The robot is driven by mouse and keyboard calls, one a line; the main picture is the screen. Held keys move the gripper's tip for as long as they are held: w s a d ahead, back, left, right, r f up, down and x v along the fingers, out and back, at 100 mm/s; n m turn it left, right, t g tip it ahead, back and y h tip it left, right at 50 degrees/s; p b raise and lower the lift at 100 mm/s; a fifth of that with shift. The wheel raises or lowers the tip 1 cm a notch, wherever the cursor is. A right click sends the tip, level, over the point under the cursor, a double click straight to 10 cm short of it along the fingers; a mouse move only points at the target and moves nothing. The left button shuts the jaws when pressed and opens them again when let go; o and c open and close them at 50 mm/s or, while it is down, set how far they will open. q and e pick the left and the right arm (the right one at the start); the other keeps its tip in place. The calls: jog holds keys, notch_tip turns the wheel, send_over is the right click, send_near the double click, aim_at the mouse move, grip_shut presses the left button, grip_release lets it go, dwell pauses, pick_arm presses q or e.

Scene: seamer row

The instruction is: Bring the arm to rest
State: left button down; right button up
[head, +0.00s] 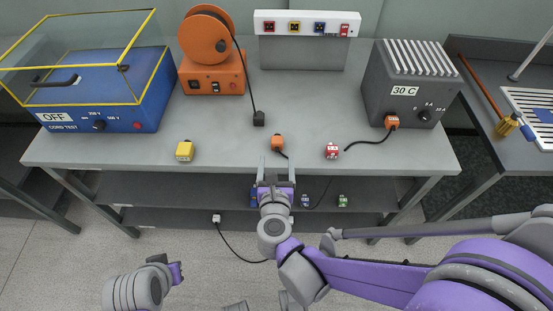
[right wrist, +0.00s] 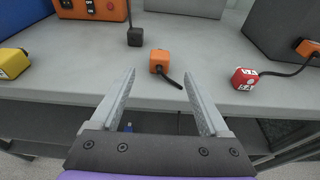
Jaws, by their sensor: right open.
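My right gripper (head: 276,163) is open and empty at the front edge of the workbench (head: 325,165). In the right wrist view its two fingers (right wrist: 158,77) stand apart with nothing between them. An orange plug (head: 277,142) lies on the bench just beyond the fingertips, apart from them; it also shows in the right wrist view (right wrist: 160,62). My left arm's end (head: 172,272) shows low at the left, in front of the bench; its fingers cannot be made out.
A yellow plug (head: 185,151) and a red plug (head: 332,151) lie near the front edge. Behind stand a blue cord tester (head: 112,115), an orange reel unit (head: 212,75), a white socket strip (head: 307,24) and a grey heater box (head: 410,85). A lower shelf holds several small plugs.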

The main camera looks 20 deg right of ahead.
dwell(0.3)
jog(key=s+a+r+n+y+p, duration=0.1)
jog(key=a+r+n+y+p, duration=0.4)
jog(key=n, duration=0.7)
jog(key=s+r+n+y+p, duration=0.1)
jog(key=r+n+y, duration=0.3)
jog(key=r+n, duration=0.5)
jog(key=s+d+f+n+g+h+p, duration=0.2)
jog(key=s+d+f+n+g, duration=0.1)
jog(key=s+n, duration=0.4)
jog(key=s+d+f+n+g+h+p, duration=0.2)
jog(key=s+d+f+n+g, duration=0.2)
jog(key=n, duration=0.7)
jog(key=s+d+g, duration=0.2)
jog(key=s+d, duration=0.1)
jog(key=d, duration=0.1)
jog(key=shift+s+h+p, duration=0.3)
jog(key=shift+h, duration=0.1)
